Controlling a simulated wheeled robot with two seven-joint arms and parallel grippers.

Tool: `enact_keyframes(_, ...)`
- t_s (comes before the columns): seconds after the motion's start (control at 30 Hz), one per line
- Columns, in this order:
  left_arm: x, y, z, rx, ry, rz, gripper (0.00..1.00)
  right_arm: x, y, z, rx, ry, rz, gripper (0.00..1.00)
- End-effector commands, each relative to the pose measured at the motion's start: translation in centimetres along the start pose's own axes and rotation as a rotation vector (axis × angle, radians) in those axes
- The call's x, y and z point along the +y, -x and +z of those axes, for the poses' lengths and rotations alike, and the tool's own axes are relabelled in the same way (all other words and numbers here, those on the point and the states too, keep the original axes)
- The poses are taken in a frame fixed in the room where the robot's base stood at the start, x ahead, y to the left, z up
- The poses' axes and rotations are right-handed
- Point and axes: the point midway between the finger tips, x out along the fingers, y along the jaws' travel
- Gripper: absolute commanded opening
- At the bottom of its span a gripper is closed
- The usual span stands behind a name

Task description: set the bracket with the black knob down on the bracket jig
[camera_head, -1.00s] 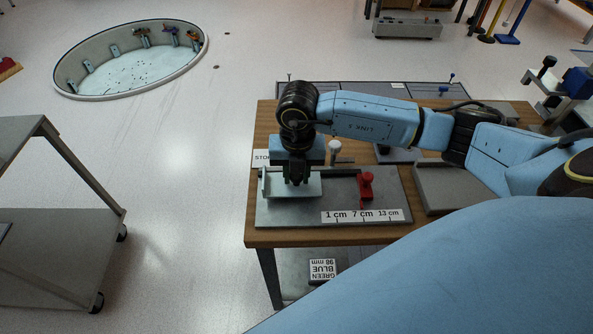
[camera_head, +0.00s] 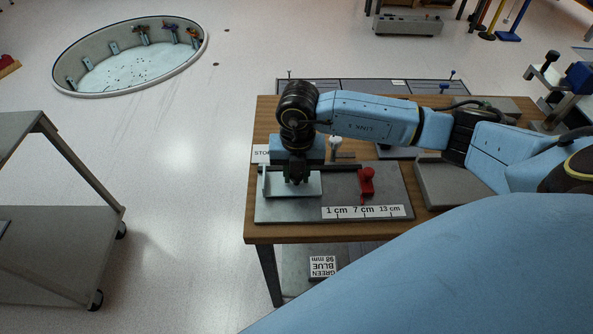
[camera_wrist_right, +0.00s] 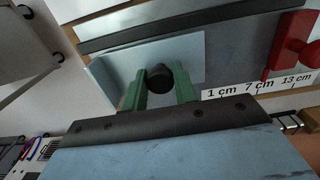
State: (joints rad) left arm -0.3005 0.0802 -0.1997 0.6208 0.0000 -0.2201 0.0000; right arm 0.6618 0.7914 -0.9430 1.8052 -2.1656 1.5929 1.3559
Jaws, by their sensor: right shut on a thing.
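The bracket with the black knob (camera_head: 310,186) is a pale grey-blue angle piece with a low upright wall at its left end. It lies at the left part of the bracket jig (camera_head: 290,212), a grey plate with a scale marked 1 cm, 7 cm and 13 cm. My right gripper (camera_head: 297,180) is above the bracket, pointing down. In the right wrist view its green fingers are shut on the black knob (camera_wrist_right: 160,79). The bracket's plate (camera_wrist_right: 190,52) appears flat over the jig; whether it touches cannot be told. My left gripper is not in view.
A red clamp (camera_head: 366,182) stands on the jig right of the bracket. A white knobbed post (camera_head: 336,144) stands behind it. A grey tray (camera_head: 450,190) lies to the right on the wooden table (camera_head: 330,235). A grey cart (camera_head: 60,235) stands at the left.

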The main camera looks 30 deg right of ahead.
Motion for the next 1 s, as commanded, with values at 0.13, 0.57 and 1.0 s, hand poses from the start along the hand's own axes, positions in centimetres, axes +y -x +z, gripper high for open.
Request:
enact_keyframes(0.13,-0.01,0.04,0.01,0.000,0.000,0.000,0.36,0.05,0.12,0.03,-0.001,0.000,0.002,0.00)
enact_keyframes(0.57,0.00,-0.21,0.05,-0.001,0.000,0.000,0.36,0.04,-0.25,0.02,-0.001,0.000,0.002,0.00)
enact_keyframes(1.0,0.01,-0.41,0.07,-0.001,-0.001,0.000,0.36,0.03,-0.57,0.01,0.000,0.000,0.001,0.52)
